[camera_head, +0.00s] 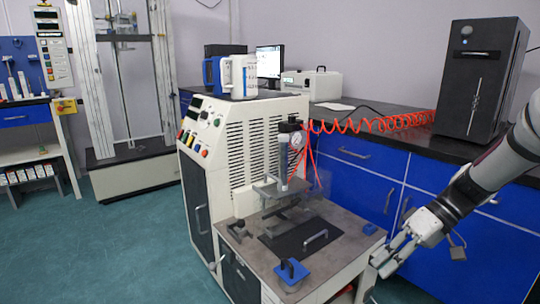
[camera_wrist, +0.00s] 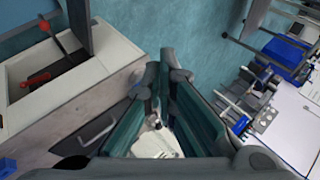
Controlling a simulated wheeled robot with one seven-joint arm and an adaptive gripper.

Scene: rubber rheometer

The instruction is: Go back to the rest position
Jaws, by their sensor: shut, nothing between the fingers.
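My gripper (camera_head: 388,258) is at the right of the head view, just off the right front edge of the rheometer's table, in front of the blue cabinets. Its fingers are shut and hold nothing. In the wrist view my gripper (camera_wrist: 160,75) fills the lower middle, its fingers close together. The rheometer (camera_head: 265,140) is a cream cabinet with a press column and gauge above a grey worktable (camera_head: 345,225). A dark plate with a handle (camera_head: 315,240) and a blue block with a dark handle (camera_head: 291,271) lie on that table.
A black computer tower (camera_head: 483,75) stands on the dark counter (camera_head: 400,133) above blue cabinets (camera_head: 345,165), close to my arm. A red coiled hose (camera_head: 375,122) runs along the counter. Blue and white jugs (camera_head: 240,76) stand on the rheometer. Green floor (camera_head: 130,240) is open at left.

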